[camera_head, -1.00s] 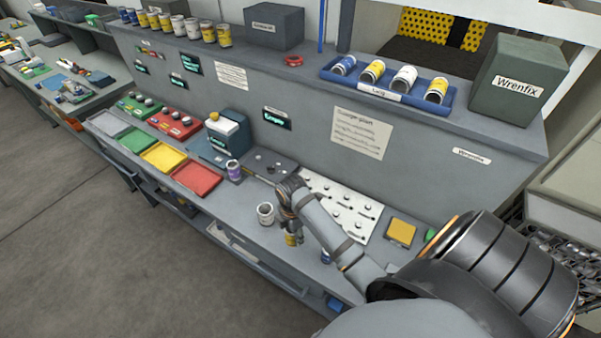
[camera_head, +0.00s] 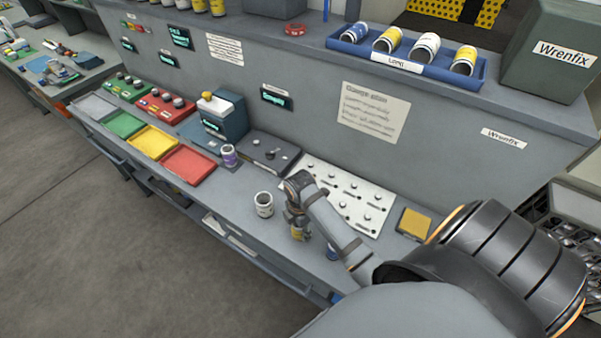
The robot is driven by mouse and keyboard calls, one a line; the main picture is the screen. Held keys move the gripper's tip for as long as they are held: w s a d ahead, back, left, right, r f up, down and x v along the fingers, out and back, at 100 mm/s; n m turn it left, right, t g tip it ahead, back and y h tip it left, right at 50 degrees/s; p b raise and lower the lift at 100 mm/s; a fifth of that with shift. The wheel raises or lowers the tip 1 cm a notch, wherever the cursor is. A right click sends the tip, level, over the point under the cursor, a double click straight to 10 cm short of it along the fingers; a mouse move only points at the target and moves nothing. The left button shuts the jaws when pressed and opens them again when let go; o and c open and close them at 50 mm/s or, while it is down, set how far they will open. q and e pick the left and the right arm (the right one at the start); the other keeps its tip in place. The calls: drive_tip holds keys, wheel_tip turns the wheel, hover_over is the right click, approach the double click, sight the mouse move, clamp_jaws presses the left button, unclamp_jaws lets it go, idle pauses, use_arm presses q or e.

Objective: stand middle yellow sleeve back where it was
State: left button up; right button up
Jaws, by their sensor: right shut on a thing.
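The yellow sleeve (camera_head: 298,233) is on the grey bench, between a white sleeve (camera_head: 264,204) to its left and a blue sleeve (camera_head: 332,252) to its right. My right gripper (camera_head: 298,222) points down and is shut on the yellow sleeve's upper part. The sleeve looks upright. I cannot tell if its base touches the bench. My forearm partly hides the blue sleeve. My left gripper is out of view.
A white plate with pegs (camera_head: 345,195) lies behind my right arm. A purple-banded sleeve (camera_head: 229,156) stands by the blue-grey machine (camera_head: 224,118). Coloured trays (camera_head: 188,164) lie to the left. A blue rack (camera_head: 340,43) of sleeves sits on the shelf.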

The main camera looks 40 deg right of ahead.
drive_tip(key=shift+s+a+r, duration=0.1)
drive_tip(key=shift+r, duration=0.05)
drive_tip(key=shift+s, duration=0.2)
drive_tip(key=o, duration=1)
drive_tip(key=shift+f, duration=0.2)
drive_tip(key=shift+c, duration=0.2)
drive_tip(key=shift+o, duration=1.2)
drive_tip(key=shift+w, duration=0.1)
drive_tip(key=shift+o, duration=0.2)
drive_tip(key=shift+r, duration=0.45)
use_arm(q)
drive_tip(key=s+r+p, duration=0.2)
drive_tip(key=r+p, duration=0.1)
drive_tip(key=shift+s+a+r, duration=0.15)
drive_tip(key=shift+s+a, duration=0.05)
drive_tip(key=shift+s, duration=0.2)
use_arm(e)
wheel_tip(320, 180, up, 12)
drive_tip(key=shift+f, duration=0.2)
